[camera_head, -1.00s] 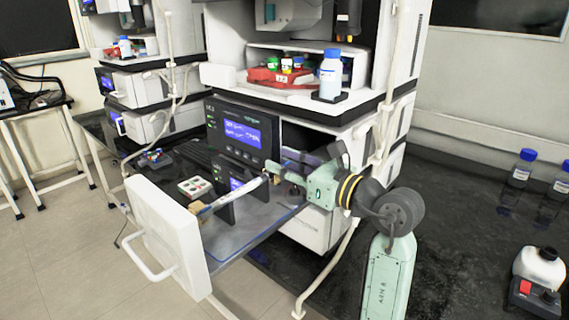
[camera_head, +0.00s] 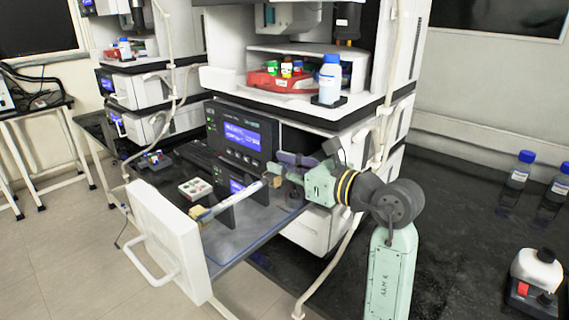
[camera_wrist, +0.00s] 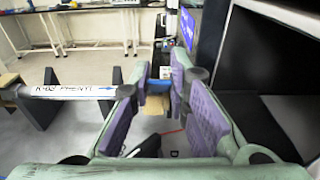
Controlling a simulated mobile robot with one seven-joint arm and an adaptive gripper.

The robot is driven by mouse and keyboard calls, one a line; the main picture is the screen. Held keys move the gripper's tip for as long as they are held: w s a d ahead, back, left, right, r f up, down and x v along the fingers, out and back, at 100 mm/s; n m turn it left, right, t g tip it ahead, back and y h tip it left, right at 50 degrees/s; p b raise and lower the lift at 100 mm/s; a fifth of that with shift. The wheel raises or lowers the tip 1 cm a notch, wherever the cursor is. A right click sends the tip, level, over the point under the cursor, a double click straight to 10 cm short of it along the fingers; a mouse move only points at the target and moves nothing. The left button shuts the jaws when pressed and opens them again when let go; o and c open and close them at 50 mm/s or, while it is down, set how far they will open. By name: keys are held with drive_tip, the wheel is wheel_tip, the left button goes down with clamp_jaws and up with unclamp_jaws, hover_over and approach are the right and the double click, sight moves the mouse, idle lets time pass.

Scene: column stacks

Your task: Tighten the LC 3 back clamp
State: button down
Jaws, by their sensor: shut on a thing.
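The column (camera_head: 235,197) is a pale tube with a blue band, lying across dark cradles in the pulled-out drawer. In the wrist view the column (camera_wrist: 72,91) shows black lettering and a blue arrow. My gripper (camera_head: 280,164), pale green with purple pads, is at the column's right, inner end. In the wrist view my gripper (camera_wrist: 158,92) is shut around the back clamp, where a small blue part (camera_wrist: 158,84) and a tan block (camera_wrist: 155,109) show between the pads. The pads hide most of the clamp.
The white drawer front (camera_head: 165,235) with its handle is at the left. The instrument's display panel (camera_head: 238,137) rises close behind my gripper. A small white tray (camera_head: 195,189) lies behind the column. A blue-capped bottle (camera_head: 329,80) stands on the ledge above.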

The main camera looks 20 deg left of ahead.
drive_tip(key=shift+w+a+r+g+h+p, duration=0.1)
drive_tip(key=shift+a+r+g+h+p, duration=0.15)
drive_tip(key=shift+h+p, duration=0.3)
drive_tip(key=shift+w+a+r+g+h+p, duration=0.15)
drive_tip(key=shift+r+h+p, duration=0.15)
drive_tip(key=shift+h+p, duration=0.25)
drive_tip(key=shift+a+g+h, duration=0.2)
drive_tip(key=shift+g+h, duration=0.1)
drive_tip(key=shift+h, duration=0.6)
drive_tip(key=h, duration=0.2)
drive_tip(key=a+g+h, duration=0.1)
drive_tip(key=h, duration=0.1)
drive_tip(key=w+a+g+h, duration=0.1)
drive_tip(key=h, duration=0.1)
drive_tip(key=shift+a+p, duration=0.15)
drive_tip(key=shift+p, duration=0.25)
drive_tip(key=h, duration=0.1)
drive_tip(key=a+g+h, duration=0.1)
drive_tip(key=h, duration=0.1)
drive_tip(key=shift+w+a+f, duration=0.1)
drive_tip(key=shift+f, duration=0.2)
drive_tip(key=shift+w+a+f+g+h, duration=0.1)
drive_tip(key=shift+a+f+g+h, duration=0.2)
drive_tip(key=shift+h, duration=0.45)
drive_tip(key=shift+w+a+f+g+h, duration=0.15)
drive_tip(key=shift+g+h, duration=0.25)
drive_tip(key=shift+h, duration=0.35)
drive_tip(key=shift+s, duration=0.1)
